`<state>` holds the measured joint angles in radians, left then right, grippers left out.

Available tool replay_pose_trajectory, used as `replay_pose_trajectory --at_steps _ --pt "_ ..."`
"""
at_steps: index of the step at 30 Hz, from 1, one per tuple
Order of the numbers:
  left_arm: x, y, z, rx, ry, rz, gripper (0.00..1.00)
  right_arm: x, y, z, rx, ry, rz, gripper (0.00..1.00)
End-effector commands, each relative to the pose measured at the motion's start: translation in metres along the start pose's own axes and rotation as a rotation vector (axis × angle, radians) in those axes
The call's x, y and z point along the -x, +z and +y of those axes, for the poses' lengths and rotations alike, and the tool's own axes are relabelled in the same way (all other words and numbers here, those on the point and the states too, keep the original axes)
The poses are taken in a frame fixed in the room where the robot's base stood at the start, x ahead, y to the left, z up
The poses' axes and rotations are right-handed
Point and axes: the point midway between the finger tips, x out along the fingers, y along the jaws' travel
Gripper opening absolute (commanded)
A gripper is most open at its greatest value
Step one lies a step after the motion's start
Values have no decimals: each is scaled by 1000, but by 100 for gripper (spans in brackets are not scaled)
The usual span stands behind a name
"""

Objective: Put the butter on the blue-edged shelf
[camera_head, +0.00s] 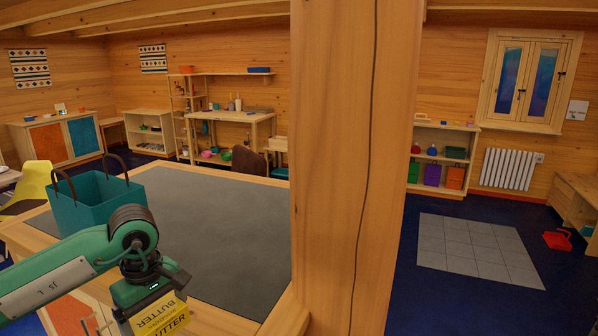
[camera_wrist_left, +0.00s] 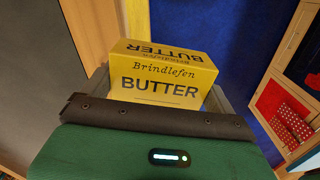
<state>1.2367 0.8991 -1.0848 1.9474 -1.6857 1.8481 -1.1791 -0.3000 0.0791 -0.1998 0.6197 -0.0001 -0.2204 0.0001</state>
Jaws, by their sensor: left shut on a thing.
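The butter (camera_head: 160,316) is a yellow box with dark lettering, low in the head view at the front edge of the table. It also shows in the left wrist view (camera_wrist_left: 160,82), where its lettered faces look at the camera. My left gripper (camera_wrist_left: 165,95) is shut on it, with a grey finger on either side, and it is held in the air. My right gripper is not in view. I cannot make out a blue edge on any shelf in the head view; several shelf units stand far off, too small to tell.
A wooden post (camera_head: 345,170) stands close in front. A teal bag (camera_head: 97,203) stands on the grey-topped table (camera_head: 215,225) beside my left arm. An open shelf unit (camera_head: 441,128) with coloured bins is at the back wall. A red object (camera_head: 557,240) lies on the blue floor.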

Motion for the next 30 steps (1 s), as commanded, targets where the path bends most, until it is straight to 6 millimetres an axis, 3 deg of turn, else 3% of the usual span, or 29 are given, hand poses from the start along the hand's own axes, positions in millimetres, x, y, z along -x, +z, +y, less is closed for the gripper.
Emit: replay_pose_trajectory --at_steps 16,30 --pt "-73 63 5 -973 -1 -1 61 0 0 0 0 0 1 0" --pt "-73 62 5 -982 1 0 61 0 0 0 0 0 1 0"
